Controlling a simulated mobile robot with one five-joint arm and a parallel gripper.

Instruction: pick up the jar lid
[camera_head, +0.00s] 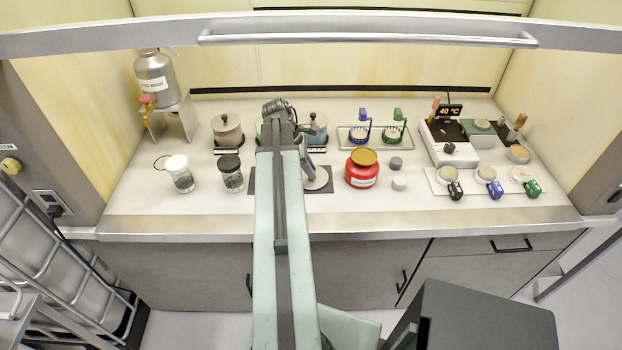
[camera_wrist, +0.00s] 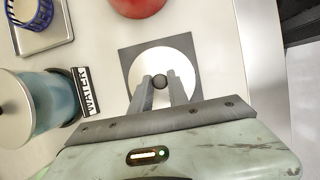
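The jar lid (camera_wrist: 180,55) looks like a pale round disc with a small dark knob (camera_wrist: 160,81) at its middle. In the wrist view it lies over a dark square mat (camera_wrist: 127,58). In the head view part of the lid (camera_head: 318,180) shows just right of my arm, which hides the rest. My gripper (camera_wrist: 159,79) points at the lid, with one finger on each side of the knob. The fingers look very close to the knob, but I cannot tell whether they touch it. In the head view my fingertips are mostly hidden behind the arm.
A red jar (camera_head: 361,168) stands right of the mat. A water container (camera_wrist: 40,105) stands beside my gripper. A black-lidded jar (camera_head: 231,173) and a white-lidded jar (camera_head: 180,174) stand left. A tray (camera_head: 372,138) with racks lies behind. The counter's front edge (camera_head: 180,226) is clear.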

